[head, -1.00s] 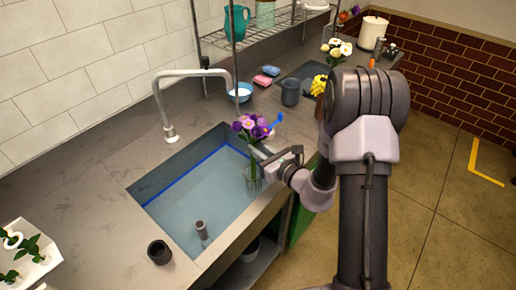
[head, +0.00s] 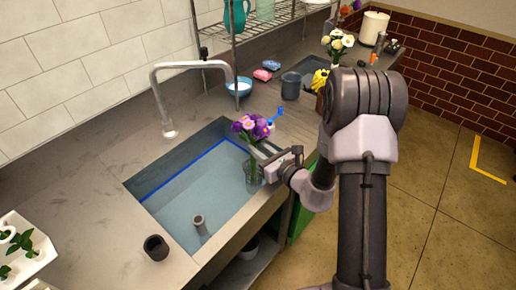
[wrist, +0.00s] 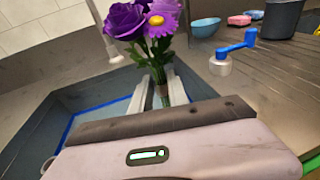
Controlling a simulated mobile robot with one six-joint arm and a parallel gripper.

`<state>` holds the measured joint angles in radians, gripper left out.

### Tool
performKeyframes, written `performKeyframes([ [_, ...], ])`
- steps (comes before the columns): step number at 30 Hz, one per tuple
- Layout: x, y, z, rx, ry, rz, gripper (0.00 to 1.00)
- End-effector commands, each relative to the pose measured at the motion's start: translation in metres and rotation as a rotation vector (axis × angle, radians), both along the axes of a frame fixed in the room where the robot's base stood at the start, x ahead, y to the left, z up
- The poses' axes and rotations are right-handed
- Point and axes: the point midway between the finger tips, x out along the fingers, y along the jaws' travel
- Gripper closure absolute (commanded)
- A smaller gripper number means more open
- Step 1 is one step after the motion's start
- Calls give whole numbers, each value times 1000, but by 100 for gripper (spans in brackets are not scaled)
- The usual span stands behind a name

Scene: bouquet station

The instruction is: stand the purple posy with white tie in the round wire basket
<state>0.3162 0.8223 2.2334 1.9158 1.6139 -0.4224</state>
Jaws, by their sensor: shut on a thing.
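In the wrist view the posy (wrist: 146,22) rises from between my two fingers (wrist: 158,92). I cannot make out the white tie.
A dark cup (head: 156,247) is on the front counter. A blue-topped bottle (wrist: 225,62) stands right of the posy. A grey mug (head: 290,86) and blue bowl (head: 240,85) are farther back.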

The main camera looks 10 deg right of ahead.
Motion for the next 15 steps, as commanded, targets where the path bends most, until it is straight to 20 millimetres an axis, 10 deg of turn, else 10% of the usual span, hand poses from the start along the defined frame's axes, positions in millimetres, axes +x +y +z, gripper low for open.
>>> performKeyframes([
  [15, 0, 0, -17, 0, -1, 0, 100],
])
